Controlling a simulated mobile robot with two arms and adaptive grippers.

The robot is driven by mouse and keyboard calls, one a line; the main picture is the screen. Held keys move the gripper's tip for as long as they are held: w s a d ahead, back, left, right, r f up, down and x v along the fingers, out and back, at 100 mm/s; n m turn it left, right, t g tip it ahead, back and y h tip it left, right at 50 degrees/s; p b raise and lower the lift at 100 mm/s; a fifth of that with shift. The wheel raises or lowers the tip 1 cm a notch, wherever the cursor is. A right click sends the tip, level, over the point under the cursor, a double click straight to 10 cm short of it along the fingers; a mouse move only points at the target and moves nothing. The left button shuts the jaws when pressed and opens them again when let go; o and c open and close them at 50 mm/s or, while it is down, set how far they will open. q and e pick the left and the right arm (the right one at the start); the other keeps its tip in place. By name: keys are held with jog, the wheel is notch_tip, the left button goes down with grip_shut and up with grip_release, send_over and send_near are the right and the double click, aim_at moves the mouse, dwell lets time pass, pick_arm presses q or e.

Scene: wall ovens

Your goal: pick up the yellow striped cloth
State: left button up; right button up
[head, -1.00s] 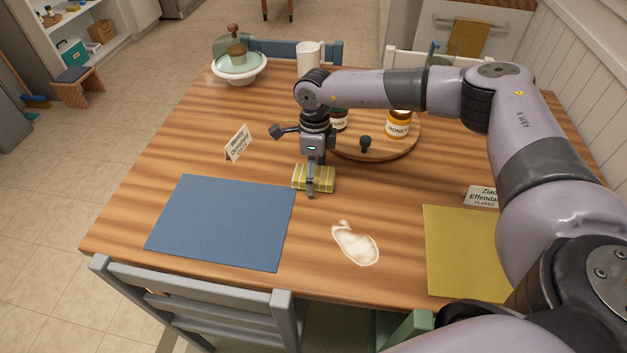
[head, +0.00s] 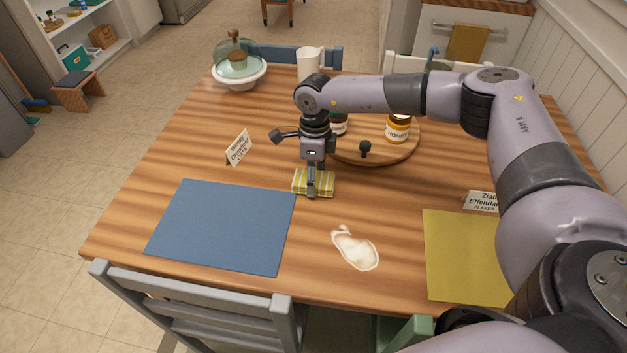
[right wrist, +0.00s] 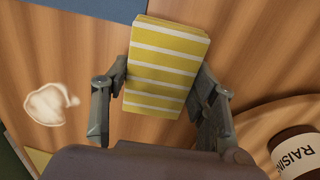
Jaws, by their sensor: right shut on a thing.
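The yellow striped cloth (head: 324,183), a folded block with white stripes, is on the wooden table between the blue placemat and the round board. It also shows in the right wrist view (right wrist: 166,68), between the two fingers. My right gripper (head: 312,190) points down over it, with its fingers on either side. In the right wrist view my right gripper (right wrist: 160,105) is shut on the cloth. I cannot tell whether the cloth is clear of the table. My left gripper is in neither view.
A blue placemat (head: 222,225) lies left and a yellow placemat (head: 462,258) right. A pale spill (head: 356,249) lies in front. A round board (head: 385,148) with jars, including a honey jar (head: 397,130), stands behind right. A name card (head: 239,147) stands left.

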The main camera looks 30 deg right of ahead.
jog(key=shift+r, duration=0.15)
notch_tip(320, 180, up, 20)
jog(key=p, duration=1.3)
